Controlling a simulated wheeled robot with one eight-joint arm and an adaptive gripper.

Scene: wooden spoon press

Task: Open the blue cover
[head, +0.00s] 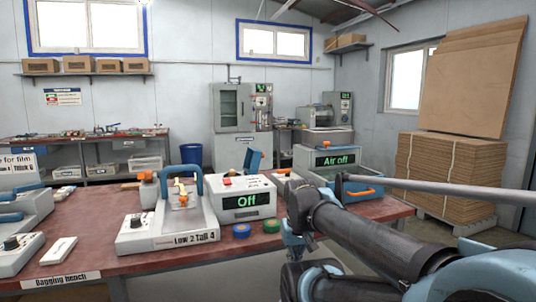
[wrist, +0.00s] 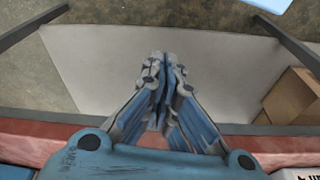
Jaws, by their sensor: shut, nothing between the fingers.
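A small blue flap (head: 253,160), which looks like the blue cover, stands tilted up at the back right of the white box with the green "Off" display (head: 246,203). A red button shows on top of that box. My gripper (wrist: 163,65) is shut and empty in the wrist view, with a pale grey panel beyond its fingertips. It touches no cover there. In the head view my dark arm reaches over the bench front, right of the "Off" box; the fingertips cannot be made out there.
The red-brown bench (head: 170,262) holds a press with a blue handle (head: 186,172), blue and green tape rolls (head: 241,231), and a grey "Air off" bin (head: 338,160) with an orange handle. Stacked cardboard (head: 450,170) stands at the right.

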